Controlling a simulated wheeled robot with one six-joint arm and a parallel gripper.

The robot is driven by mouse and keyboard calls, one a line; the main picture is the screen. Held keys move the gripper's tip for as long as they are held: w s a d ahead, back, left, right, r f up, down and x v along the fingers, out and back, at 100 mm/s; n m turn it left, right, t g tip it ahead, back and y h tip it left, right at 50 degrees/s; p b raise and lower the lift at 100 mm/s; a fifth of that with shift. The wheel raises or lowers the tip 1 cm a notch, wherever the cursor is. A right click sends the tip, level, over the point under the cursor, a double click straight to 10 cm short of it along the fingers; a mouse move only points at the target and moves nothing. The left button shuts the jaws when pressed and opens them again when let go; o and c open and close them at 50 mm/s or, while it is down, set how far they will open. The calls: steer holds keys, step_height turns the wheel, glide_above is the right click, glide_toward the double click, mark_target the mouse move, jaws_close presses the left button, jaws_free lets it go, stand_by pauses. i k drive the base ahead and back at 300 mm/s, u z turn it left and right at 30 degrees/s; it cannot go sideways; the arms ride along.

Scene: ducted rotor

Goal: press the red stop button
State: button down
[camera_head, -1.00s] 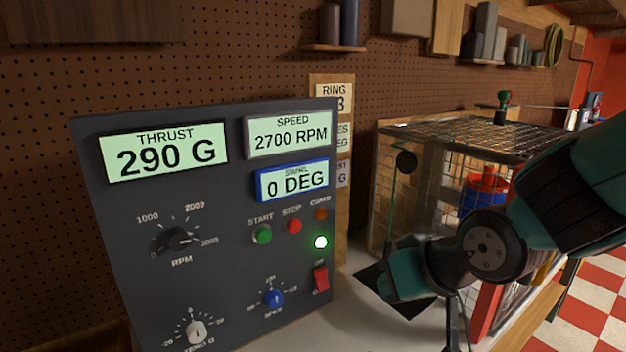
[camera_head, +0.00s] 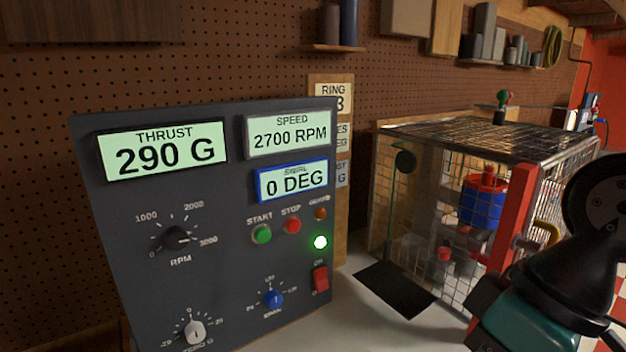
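The red stop button (camera_head: 292,225) is on the dark control panel (camera_head: 120,255), under the label STOP. The green start button (camera_head: 261,234) is to its left. A lit green lamp (camera_head: 320,242) is below and right of it. The displays read thrust 290 G, speed 2700 RPM and 0 DEG. My gripper (camera_head: 478,315) is at the lower right, well right of the panel and touching nothing that I can see. Its fingers are dark and partly cut off, so I cannot tell whether they are open.
A wire mesh cage (camera_head: 450,200) stands right of the panel, with a blue and red rotor duct (camera_head: 484,203) inside and a red upright post (camera_head: 511,215) at its front. A black mat (camera_head: 396,287) lies on the pale bench. The space before the buttons is clear.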

mark_target(292, 225)
steer(key=u, duration=0.55)
steer(key=k, duration=1.3)
steer(key=u, duration=1.2)
steer(key=i, duration=1.4)
steer(key=z, duration=0.75)
